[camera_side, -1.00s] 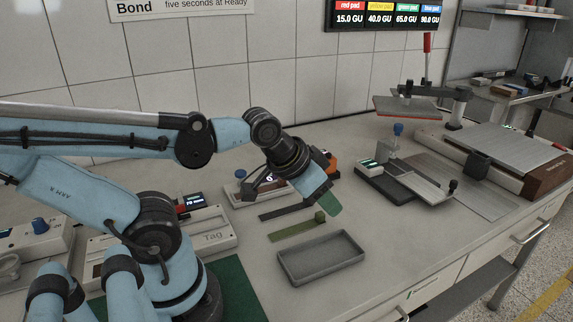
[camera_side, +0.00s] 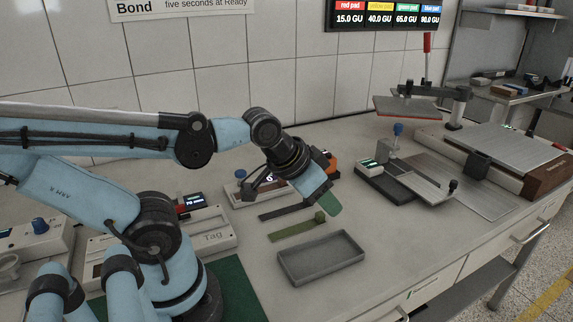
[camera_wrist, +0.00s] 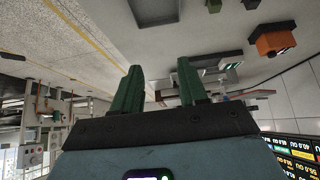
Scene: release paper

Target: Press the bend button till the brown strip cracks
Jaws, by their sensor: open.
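My gripper (camera_side: 327,203) hangs over the bench, pointing down and to the right, above and behind the grey tray. In the wrist view its two green fingers (camera_wrist: 160,88) stand apart with nothing between them. A dark strip (camera_side: 284,212) and an olive-green strip (camera_side: 293,231) with a small block on its right end lie on the bench left of the gripper. I cannot make out a clearly brown strip. A device with a blue knob (camera_side: 398,129) and a small lit display stands to the right. I cannot tell which control is the bend button.
A shallow grey tray (camera_side: 321,276) sits near the bench's front edge. An orange device (camera_side: 332,166) stands behind the gripper. A flat-plated machine (camera_side: 513,146) fills the right end. A long box marked Tag (camera_side: 213,237) lies left. The bench between tray and blue-knob device is clear.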

